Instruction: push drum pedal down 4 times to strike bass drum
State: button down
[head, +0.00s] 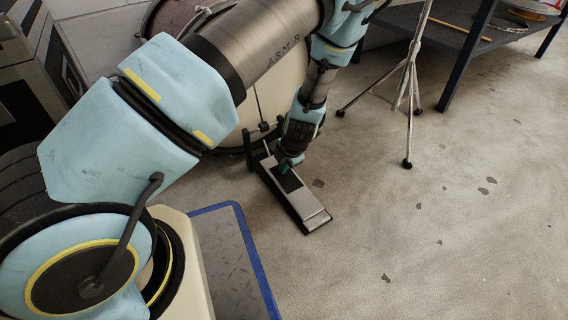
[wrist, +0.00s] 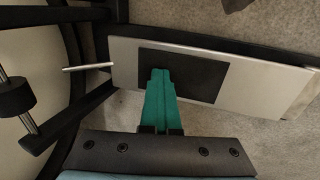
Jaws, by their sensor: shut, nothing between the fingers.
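The drum pedal (head: 303,201) lies on the floor in front of the bass drum (head: 272,92), a silver footboard with a dark pad (wrist: 184,76) on it. My gripper (head: 285,169) is over the pad end nearer the drum. In the wrist view my gripper (wrist: 160,76) shows green fingers closed together, with their tips over the dark pad. I cannot tell if the tips touch it. The beater (wrist: 14,97) stands at the left of the wrist view, close to the drum. My arm hides much of the drum in the head view.
A metal stand (head: 408,90) with spread legs is right of the pedal. A dark shelf table (head: 470,35) is at the upper right. A blue-edged plate (head: 237,260) lies at the lower left. The floor right of the pedal is mostly clear, with dark stains.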

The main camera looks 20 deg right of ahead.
jog(key=shift+w+p+v, duration=0.15)
jog(key=shift+p+v, duration=1.05)
jog(key=shift+p, duration=0.15)
jog(key=shift+w+p+v, duration=0.2)
jog(key=shift+p+v, duration=1)
jog(key=shift+p, duration=0.15)
jog(key=shift+a, duration=0.1)
jog(key=shift+r, duration=0.1)
notch_tip(320, 180, down, 6)
jog(key=b, duration=0.3)
jog(key=shift+b, duration=0.35)
jog(key=shift+r+p, duration=0.45)
jog(key=shift+r, duration=0.1)
jog(key=shift+s+r, duration=0.1)
jog(key=shift+r, duration=0.1)
notch_tip(320, 180, up, 5)
jog(key=p, duration=0.4)
jog(key=shift+f+p, duration=0.2)
jog(key=shift+p, duration=0.2)
jog(key=shift+f, duration=0.2)
